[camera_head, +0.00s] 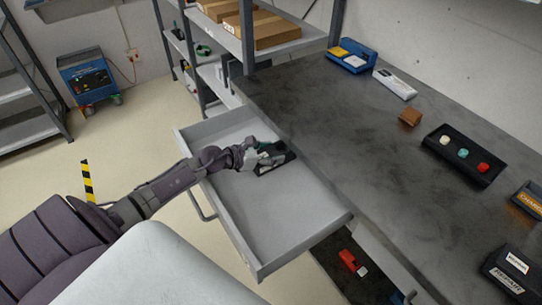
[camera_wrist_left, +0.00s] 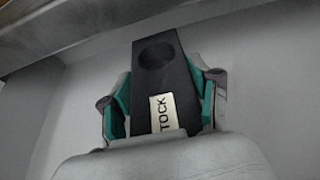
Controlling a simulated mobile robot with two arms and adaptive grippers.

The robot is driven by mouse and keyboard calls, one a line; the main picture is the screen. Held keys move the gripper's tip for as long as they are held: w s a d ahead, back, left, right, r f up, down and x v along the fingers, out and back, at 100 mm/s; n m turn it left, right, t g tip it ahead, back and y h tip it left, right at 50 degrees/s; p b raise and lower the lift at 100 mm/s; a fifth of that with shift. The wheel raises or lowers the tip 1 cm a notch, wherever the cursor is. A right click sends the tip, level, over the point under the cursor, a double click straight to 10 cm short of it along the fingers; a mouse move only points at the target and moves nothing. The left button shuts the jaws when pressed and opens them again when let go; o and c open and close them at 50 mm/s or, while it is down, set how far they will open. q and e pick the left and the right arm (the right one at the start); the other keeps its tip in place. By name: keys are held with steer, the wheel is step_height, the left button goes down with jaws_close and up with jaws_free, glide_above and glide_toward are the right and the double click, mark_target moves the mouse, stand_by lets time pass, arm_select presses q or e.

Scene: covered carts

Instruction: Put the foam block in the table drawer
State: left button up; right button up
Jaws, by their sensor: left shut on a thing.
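The table drawer (camera_head: 265,235) is pulled out on the left side of the dark-topped table. A black block (camera_wrist_left: 165,75) with a round recess and a label ending in "TOCK" appears to be the foam block. It also shows in the head view (camera_head: 275,166), inside the drawer outline near the table side. My left gripper (camera_head: 264,158) is shut on this block, with teal finger pads on both sides in the left wrist view (camera_wrist_left: 163,105). I cannot tell whether the block touches the drawer floor. My right gripper is not in view.
Shelving (camera_head: 247,50) stands behind the drawer. The drawer's front part is bare.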

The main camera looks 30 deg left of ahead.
mark_target(267, 154)
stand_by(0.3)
arm_select(q)
steer(key=o, duration=1.2)
steer(key=shift+f, duration=0.1)
steer(key=shift+c, duration=0.2)
steer(key=shift+r, duration=0.2)
steer(key=v, duration=0.6)
steer(key=shift+s+f, duration=0.1)
steer(key=shift+f, duration=0.1)
steer(key=shift+s+a+r, duration=0.25)
steer(key=shift+s+r, duration=0.15)
steer(key=shift+s, duration=0.2)
